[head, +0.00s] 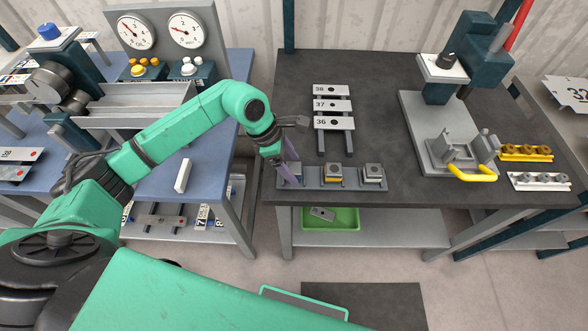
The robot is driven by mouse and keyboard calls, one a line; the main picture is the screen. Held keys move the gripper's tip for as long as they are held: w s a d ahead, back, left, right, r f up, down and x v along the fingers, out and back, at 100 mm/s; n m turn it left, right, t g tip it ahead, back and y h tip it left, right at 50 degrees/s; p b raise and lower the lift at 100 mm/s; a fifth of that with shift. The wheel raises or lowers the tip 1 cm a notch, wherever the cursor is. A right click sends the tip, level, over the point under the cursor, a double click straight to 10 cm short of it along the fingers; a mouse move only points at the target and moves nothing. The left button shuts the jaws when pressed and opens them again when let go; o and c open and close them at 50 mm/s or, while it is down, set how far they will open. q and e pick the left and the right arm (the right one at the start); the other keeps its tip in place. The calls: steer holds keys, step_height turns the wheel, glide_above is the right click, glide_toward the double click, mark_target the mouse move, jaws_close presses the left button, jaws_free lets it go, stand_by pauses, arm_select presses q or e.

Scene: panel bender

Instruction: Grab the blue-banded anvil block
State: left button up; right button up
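My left gripper (289,172), with purple fingers, comes down from the end of the green arm at the left end of a grey rack (352,184) on the dark bench. Its fingers are at the leftmost block (297,170), which they largely cover, so I cannot make out its band colour or whether the fingers are closed on it. A yellow-banded block (332,173) sits in the middle of the rack. Another grey block (373,173) sits at the right, its band not clear. No blue band shows plainly. My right gripper is out of view.
Numbered plates (333,106) lie on a stand behind the rack. A press (450,130) with a yellow handle stands at the right, beside yellow (526,153) and white (540,181) die strips. A green bin (330,219) is on the shelf below. Bench between rack and press is clear.

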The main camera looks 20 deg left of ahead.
arm_select(q)
steer(key=shift+r, duration=0.1)
jaws_close()
